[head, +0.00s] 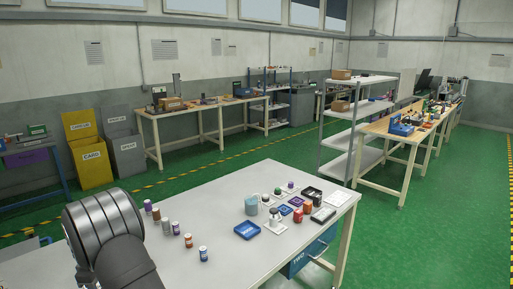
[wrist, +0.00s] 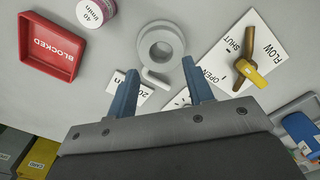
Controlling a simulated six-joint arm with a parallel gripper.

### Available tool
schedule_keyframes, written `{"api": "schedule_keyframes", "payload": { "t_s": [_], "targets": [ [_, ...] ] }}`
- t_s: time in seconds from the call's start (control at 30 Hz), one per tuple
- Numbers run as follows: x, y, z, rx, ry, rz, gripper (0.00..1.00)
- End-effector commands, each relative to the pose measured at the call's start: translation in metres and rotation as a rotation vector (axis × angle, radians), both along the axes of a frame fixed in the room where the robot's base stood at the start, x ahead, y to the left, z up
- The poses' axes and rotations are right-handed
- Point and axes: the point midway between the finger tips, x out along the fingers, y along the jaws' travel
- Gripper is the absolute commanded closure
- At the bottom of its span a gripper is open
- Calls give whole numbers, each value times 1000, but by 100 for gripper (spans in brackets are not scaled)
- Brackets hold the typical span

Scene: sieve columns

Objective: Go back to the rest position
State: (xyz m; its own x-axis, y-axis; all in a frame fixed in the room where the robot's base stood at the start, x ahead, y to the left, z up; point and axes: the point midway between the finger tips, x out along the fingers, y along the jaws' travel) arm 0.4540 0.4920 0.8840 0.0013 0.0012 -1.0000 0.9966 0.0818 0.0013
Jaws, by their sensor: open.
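My gripper (wrist: 158,82) is open in the wrist view, its two blue fingers apart. A grey round piece with a hole (wrist: 161,48) lies just beyond the fingertips, and nothing shows held between them. White labels on the table are partly hidden by the fingers. In the head view my dark arm fills the lower left over the table (head: 190,268); I cannot make out the gripper there.
The wrist view shows a red BLOCKED tray (wrist: 52,50), a pink-banded 40 l/min cylinder (wrist: 97,10) and a yellow valve handle (wrist: 250,73) on a FLOW plate. The head view shows a blue tray (head: 247,231) and several small canisters; the table's front middle is clear.

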Motion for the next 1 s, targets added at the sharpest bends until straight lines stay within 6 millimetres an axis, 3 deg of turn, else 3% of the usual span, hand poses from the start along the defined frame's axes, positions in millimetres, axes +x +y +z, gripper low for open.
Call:
{"api": "schedule_keyframes", "payload": {
  "t_s": [0.2,0.4,0.77,1.0],
  "targets": [
    [-1,3,-31,-3,1,-1,53],
    [-1,3,-41,-2,0,-2,53],
    [-1,3,-39,-2,0,-2,53],
    [-1,4,-12,1,-2,-1,53]
  ]
}}
